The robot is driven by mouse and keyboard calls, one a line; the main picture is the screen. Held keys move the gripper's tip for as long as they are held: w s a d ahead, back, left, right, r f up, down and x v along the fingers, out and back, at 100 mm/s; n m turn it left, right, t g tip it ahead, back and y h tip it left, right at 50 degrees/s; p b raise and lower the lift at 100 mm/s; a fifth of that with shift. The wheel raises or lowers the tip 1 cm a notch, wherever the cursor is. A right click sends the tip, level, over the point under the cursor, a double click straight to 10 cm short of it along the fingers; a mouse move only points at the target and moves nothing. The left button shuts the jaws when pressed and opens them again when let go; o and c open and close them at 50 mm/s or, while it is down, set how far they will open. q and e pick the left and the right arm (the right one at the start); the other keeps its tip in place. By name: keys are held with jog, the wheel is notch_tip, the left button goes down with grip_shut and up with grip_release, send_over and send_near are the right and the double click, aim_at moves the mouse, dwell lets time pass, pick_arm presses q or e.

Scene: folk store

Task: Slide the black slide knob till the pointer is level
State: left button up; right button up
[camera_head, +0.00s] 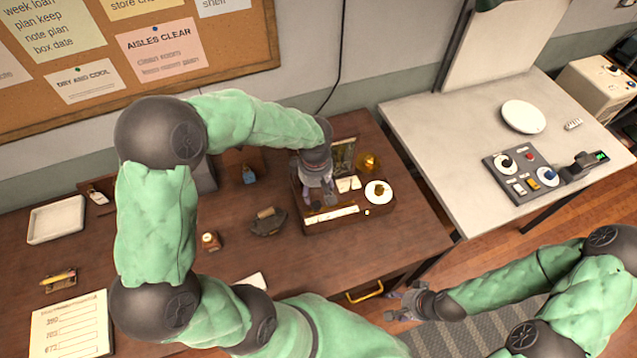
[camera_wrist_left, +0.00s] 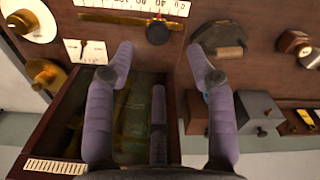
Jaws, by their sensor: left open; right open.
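The black slide knob (camera_wrist_left: 158,32) sits on a brass rail (camera_wrist_left: 115,18) beside a white number scale (camera_wrist_left: 150,5) in the left wrist view. The scale (camera_head: 330,215) runs along the front of a dark wooden box (camera_head: 370,210) in the head view. A white card (camera_wrist_left: 86,51) with a thin dark split lies left of the knob; I cannot make out the pointer's tilt. My left gripper (camera_head: 318,200) hangs over the box, open. In the left wrist view its fingertips (camera_wrist_left: 160,52) are apart, with the knob just beyond the gap. My right gripper (camera_head: 394,302) is open and empty, low at the front.
A round white pan (camera_head: 379,191) with a brass piece and a brass knob (camera_head: 368,162) are at the box's right side. A dark iron-like block (camera_head: 267,222) and a small brass-topped weight (camera_head: 210,241) stand left of it. A grey table (camera_head: 440,130) with a control panel (camera_head: 515,180) stands right.

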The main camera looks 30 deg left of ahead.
aim_at(317, 205)
pick_arm(q)
jog(key=f, duration=0.1)
jog(key=f+b, duration=0.1)
jog(key=shift+w+f, duration=0.3)
jog(key=shift+f, duration=0.1)
jog(key=shift+s+f+b, duration=0.15)
jog(key=shift+f+b, duration=0.4)
jog(key=shift+f, duration=0.1)
jog(key=shift+f+b, duration=1.2)
jog(key=shift+f, duration=1.1)
jog(key=shift+b, duration=0.35)
jog(key=c, duration=0.8)
